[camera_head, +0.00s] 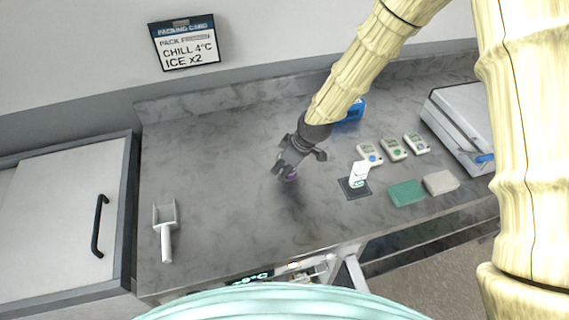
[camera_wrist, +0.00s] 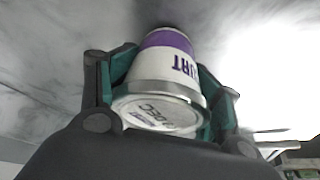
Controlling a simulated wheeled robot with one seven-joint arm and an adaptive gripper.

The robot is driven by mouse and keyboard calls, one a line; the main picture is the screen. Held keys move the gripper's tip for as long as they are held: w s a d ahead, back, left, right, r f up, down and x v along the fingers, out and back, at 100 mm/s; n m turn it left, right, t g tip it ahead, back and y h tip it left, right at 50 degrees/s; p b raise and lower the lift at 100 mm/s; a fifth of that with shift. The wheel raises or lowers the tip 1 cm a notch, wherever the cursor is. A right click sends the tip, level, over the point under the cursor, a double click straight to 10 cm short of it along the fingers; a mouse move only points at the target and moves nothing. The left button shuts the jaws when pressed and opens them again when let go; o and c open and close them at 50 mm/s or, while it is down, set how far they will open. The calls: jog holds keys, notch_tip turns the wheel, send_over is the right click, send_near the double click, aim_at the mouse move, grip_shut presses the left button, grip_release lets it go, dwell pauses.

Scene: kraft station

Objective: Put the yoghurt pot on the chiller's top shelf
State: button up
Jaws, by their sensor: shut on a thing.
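The yoghurt pot (camera_wrist: 168,72) is white with a purple band and part of a dark word, and its round printed end faces the wrist camera. My gripper (camera_wrist: 165,85) is shut on its sides in the wrist view. No shelf is visible.
A white scoop (camera_head: 165,230) lies at the counter's left. Several small devices (camera_head: 393,149), a white item on a dark pad (camera_head: 354,187), a green block (camera_head: 406,193) and a beige block (camera_head: 441,183) are at the right. A grey case (camera_head: 462,118) stands beyond. The left-middle counter is clear.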

jog(key=shift+f, duration=0.2)
jog(key=shift+f, duration=0.1)
jog(key=o, duration=1.3)
